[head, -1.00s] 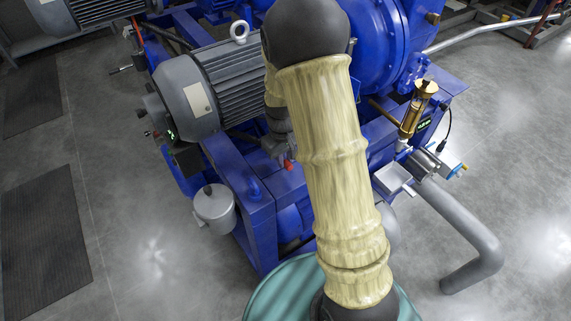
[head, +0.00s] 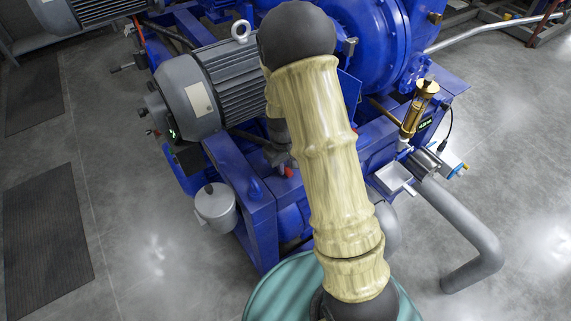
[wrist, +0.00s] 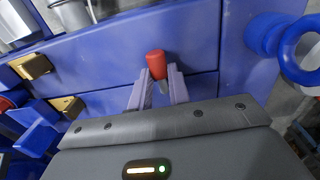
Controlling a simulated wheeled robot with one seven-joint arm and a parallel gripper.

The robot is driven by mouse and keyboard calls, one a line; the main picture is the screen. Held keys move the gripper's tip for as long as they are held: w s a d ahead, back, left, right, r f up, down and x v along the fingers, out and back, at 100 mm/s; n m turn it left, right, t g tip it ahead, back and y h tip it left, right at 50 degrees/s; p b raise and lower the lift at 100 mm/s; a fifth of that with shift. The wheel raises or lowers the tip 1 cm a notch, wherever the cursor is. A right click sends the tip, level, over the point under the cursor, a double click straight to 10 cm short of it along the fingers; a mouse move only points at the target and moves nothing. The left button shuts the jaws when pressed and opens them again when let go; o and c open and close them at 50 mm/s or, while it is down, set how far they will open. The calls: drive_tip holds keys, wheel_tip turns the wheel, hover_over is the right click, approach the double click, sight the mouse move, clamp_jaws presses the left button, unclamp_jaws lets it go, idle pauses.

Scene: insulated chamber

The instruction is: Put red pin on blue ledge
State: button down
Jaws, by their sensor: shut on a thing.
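The red pin (wrist: 156,63) is between the two fingertips of my gripper (wrist: 157,85) in the wrist view. The fingers are shut on it and its rounded red end sticks out past them. In the head view the red pin (head: 289,172) is a small red spot at my gripper (head: 281,158), just left of my arm. The blue ledge (wrist: 190,38) is the flat blue surface behind the pin in the wrist view. It also shows in the head view (head: 258,198) as part of the blue machine frame. I cannot tell whether the pin touches it.
A blue lifting eye (wrist: 300,48) stands at the right in the wrist view. Brass blocks (wrist: 32,66) are at the left. In the head view, a grey motor (head: 190,95), a grey pot (head: 214,204) and a small tray (head: 392,177) surround the frame.

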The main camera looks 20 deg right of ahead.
drive_tip(key=c, duration=1.3)
unclamp_jaws()
drive_tip(key=shift+f, duration=0.1)
drive_tip(key=r, duration=1.2)
drive_tip(key=shift+a+r+b, duration=0.15)
drive_tip(key=shift+a+b, duration=0.15)
drive_tip(key=s+m, duration=0.1)
drive_tip(key=s, duration=0.3)
drive_tip(key=s+r+m+t, duration=0.1)
drive_tip(key=s, duration=0.4)
drive_tip(key=s+r+m+t, duration=0.1)
drive_tip(key=s, duration=0.4)
drive_tip(key=shift+s+d+m+y, duration=0.2)
drive_tip(key=shift+d+m+y, duration=0.1)
